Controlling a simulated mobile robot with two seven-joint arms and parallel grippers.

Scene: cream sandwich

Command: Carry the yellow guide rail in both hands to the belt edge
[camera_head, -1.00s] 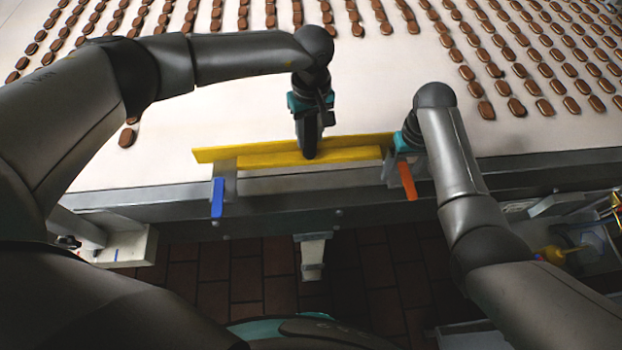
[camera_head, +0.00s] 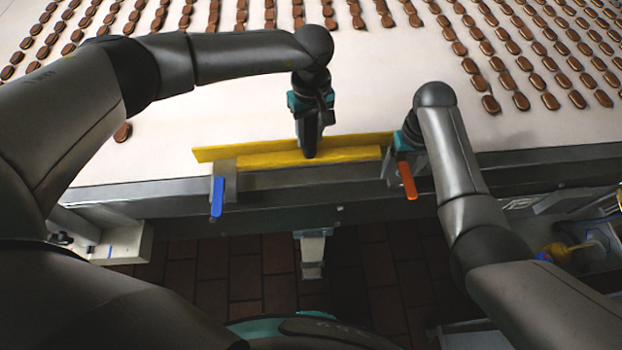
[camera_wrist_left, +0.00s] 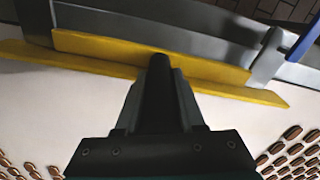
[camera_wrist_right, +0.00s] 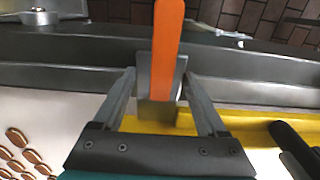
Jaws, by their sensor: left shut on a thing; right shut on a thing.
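The yellow guide rail (camera_head: 225,153) lies along the near edge of the belt (camera_head: 180,150), roughly level. My left gripper (camera_head: 309,153) points down and is shut on the rail near its middle; the left wrist view shows the rail (camera_wrist_left: 90,48) running across the fingertip. A clamp with a blue lever (camera_head: 217,197) stands at the rail's left part. My right gripper (camera_head: 408,152) is at the rail's right end, its fingers on both sides of a metal clamp with an orange lever (camera_head: 407,181). The right wrist view shows this orange lever (camera_wrist_right: 167,45) between the fingers; the exact contact is hidden.
Rows of brown biscuits (camera_head: 520,100) lie on the pale belt beyond the rail. The grey belt frame (camera_head: 300,190) runs across in front. Dark floor tiles (camera_head: 240,270) show below. Bins with a yellow item (camera_head: 560,252) are at the lower right.

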